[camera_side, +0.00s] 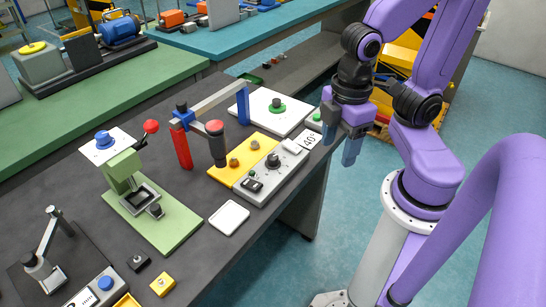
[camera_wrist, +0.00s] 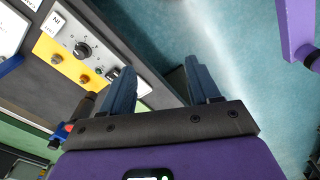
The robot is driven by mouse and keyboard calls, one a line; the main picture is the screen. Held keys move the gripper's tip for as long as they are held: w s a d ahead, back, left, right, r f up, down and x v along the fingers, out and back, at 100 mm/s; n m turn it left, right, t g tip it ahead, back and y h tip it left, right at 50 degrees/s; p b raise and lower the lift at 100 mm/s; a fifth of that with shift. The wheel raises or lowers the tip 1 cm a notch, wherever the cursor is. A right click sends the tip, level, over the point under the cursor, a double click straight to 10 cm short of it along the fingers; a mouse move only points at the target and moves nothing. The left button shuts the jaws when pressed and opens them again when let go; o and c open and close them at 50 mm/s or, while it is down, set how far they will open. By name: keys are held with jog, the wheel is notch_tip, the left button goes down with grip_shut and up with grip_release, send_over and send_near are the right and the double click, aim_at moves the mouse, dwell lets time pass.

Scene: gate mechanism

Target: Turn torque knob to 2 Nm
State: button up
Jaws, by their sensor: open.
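The torque knob is probably the round black knob (camera_side: 272,161) on the grey control box (camera_side: 254,197) at the table's right edge. In the wrist view a black knob (camera_wrist: 82,49) with dial marks around it sits on the grey panel, at upper left. The dial's numbers and the pointer setting are too small to read. My gripper (camera_side: 339,148) hangs to the right of the box, past the table edge, fingers pointing down. In the wrist view its two blue fingers (camera_wrist: 158,68) are apart with nothing between them, and the knob is left of them.
A yellow plate (camera_side: 228,174) with brass-coloured knobs lies left of the box. A gate with a red post (camera_side: 181,148), blue post (camera_side: 243,103) and grey bar stands behind. A white panel (camera_side: 265,116) with a green button is at the back. Floor is open below my gripper.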

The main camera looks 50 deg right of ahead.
jog(key=w, duration=1.2)
send_near(273, 157)
jog(key=shift+n, duration=0.3)
notch_tip(273, 157, down, 9)
jog(key=shift+w, duration=0.15)
jog(key=c, duration=1)
